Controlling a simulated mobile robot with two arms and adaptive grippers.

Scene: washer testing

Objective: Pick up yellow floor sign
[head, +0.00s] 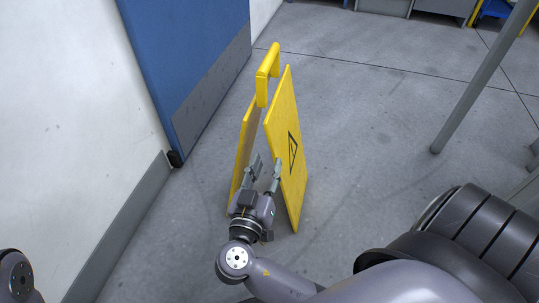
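The yellow floor sign (287,140) stands upright on the grey floor, its two panels spread like an A-frame. It has a yellow handle (267,75) at the top and a black triangle mark on the right panel. My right gripper (265,167) is open, low in front of the sign at the gap between the panels, well below the handle. Its fingers are apart with nothing seen between them. Whether they touch the panels I cannot tell. My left gripper is out of view; only part of the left arm shows at the bottom left corner.
A white wall and a blue door (190,60) stand close on the left, with a dark doorstop (175,159) at the door's foot. A grey pole (480,80) rises on the right. Grey and blue items line the back right. The floor around the sign is clear.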

